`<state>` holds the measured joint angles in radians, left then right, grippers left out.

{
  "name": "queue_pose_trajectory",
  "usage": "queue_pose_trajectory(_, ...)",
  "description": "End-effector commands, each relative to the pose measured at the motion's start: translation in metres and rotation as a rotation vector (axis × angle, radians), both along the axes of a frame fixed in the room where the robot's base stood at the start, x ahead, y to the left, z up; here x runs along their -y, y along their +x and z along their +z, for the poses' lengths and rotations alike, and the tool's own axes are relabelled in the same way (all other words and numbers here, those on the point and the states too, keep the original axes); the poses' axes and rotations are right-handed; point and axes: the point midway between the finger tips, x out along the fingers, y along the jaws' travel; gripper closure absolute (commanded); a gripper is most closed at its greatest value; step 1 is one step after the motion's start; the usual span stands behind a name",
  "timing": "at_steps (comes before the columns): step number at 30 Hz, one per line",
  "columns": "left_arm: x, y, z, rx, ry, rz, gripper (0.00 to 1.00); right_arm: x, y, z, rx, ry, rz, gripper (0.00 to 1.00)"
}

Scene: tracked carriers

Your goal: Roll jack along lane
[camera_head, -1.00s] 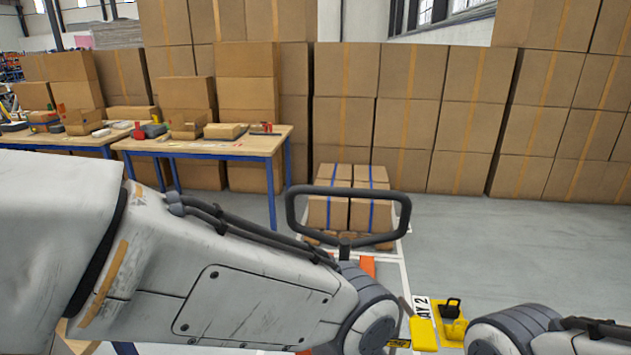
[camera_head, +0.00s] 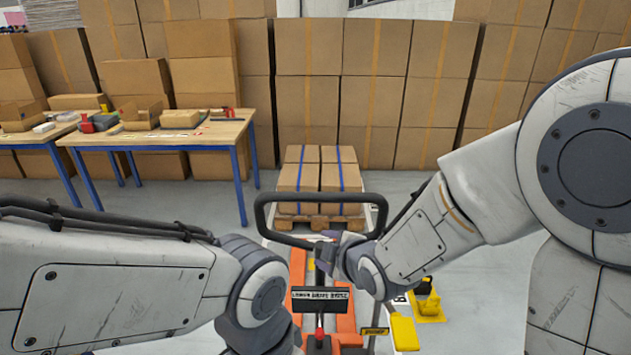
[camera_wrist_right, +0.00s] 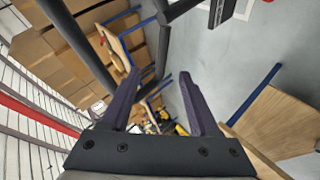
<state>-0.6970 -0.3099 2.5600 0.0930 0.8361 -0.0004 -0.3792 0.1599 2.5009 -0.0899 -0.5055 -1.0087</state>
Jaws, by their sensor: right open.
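The orange pallet jack (camera_head: 346,322) stands ahead of me in the head view, its black loop handle (camera_head: 262,215) upright. A dark label plate hangs below the handle. My right gripper (camera_head: 328,254) is at the lower right part of the loop, its dark fingers apart. In the right wrist view the open fingers (camera_wrist_right: 158,75) show with nothing clearly clasped between them, and dark bars, likely the handle (camera_wrist_right: 67,42), pass close by. I cannot tell whether the fingers touch it. My left arm reaches in from the left; its gripper is out of sight below its wrist.
Taped cartons (camera_head: 298,178) stand on a wooden pallet (camera_head: 318,223) beyond the handle. A blue-legged workbench (camera_head: 215,134) stands left, with stacked cartons behind. Yellow floor pieces (camera_head: 428,305) lie right of the jack. Grey floor is open on the right.

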Motion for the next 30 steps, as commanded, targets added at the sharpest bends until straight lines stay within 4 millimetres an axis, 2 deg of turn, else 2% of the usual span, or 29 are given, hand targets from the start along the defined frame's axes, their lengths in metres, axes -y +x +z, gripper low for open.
queue_pose_trajectory(1, 0.000, 0.000, 0.008, 0.000, 0.000, 0.000, 0.50, 0.005, 0.017, 0.011, 0.096, -0.037, 0.031, 0.38)
queue_pose_trajectory(4, 0.000, 0.000, 0.014, 0.000, 0.000, 0.000, 0.50, 0.011, 0.040, 0.029, 0.282, -0.107, 0.086, 0.38)
queue_pose_trajectory(9, 0.000, 0.000, 0.019, 0.000, 0.000, 0.000, 0.50, 0.018, 0.057, 0.048, 0.475, -0.191, 0.126, 0.38)
queue_pose_trajectory(12, 0.000, 0.000, 0.020, 0.000, 0.000, 0.000, 0.50, 0.019, 0.063, 0.053, 0.520, -0.210, 0.132, 0.38)
queue_pose_trajectory(17, 0.000, 0.000, 0.027, 0.000, 0.000, 0.000, 0.50, 0.012, 0.079, 0.052, 0.529, -0.214, 0.136, 0.38)
queue_pose_trajectory(24, 0.000, 0.000, 0.044, 0.000, 0.000, 0.000, 0.50, -0.006, 0.121, 0.045, 0.528, -0.214, 0.134, 0.38)
queue_pose_trajectory(30, 0.000, 0.000, 0.053, 0.000, 0.000, 0.000, 0.50, -0.017, 0.146, 0.039, 0.529, -0.212, 0.134, 0.38)
